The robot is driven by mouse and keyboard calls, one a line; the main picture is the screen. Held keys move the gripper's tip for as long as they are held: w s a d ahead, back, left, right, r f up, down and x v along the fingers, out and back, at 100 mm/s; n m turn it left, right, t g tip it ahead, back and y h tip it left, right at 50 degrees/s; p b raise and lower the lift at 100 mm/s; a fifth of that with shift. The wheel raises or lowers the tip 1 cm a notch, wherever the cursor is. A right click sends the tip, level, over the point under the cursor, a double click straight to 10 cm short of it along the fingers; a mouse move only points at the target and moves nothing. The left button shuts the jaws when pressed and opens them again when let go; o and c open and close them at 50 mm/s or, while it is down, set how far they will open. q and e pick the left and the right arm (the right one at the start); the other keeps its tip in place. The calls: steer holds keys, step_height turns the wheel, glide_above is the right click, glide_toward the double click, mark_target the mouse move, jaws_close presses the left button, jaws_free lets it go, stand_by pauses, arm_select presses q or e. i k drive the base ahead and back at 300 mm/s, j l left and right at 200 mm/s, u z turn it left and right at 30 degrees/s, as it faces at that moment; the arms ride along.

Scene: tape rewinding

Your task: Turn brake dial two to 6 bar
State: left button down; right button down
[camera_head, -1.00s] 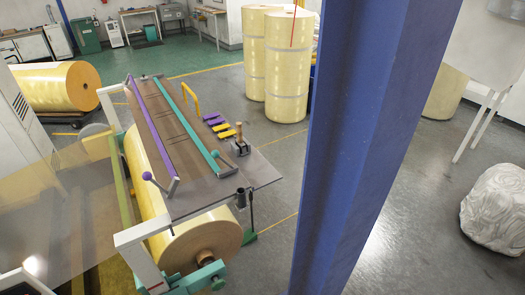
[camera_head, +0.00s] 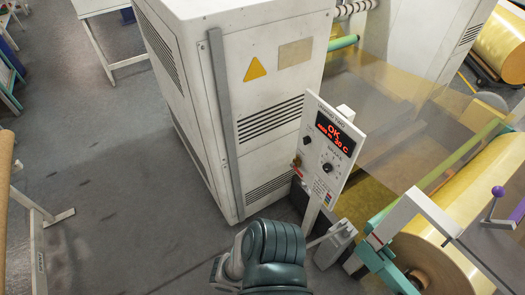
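A white control panel (camera_head: 332,152) on a post stands right of centre, tilted in the picture. Its heading seems to read "UNWIND TWO". Its black display (camera_head: 334,134) shows red text with "OK" and a smaller line ending in "C", too small to read surely. A round black dial (camera_head: 327,168) sits below the display; its scale and pointer are too small to read. A smaller black switch and an orange-red button are to its left. A dark green ribbed part at the bottom centre looks like mine; no fingertips show there. Neither gripper can be made out.
A tall white cabinet (camera_head: 215,100) with vents and a yellow warning triangle stands behind the panel. A yellow roll (camera_head: 440,260) on a green and white frame is at the lower right, with a translucent web (camera_head: 385,110) above. Grey floor (camera_head: 100,190) is open on the left.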

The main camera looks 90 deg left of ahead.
mark_target(327, 168)
steer(key=u, duration=2.35)
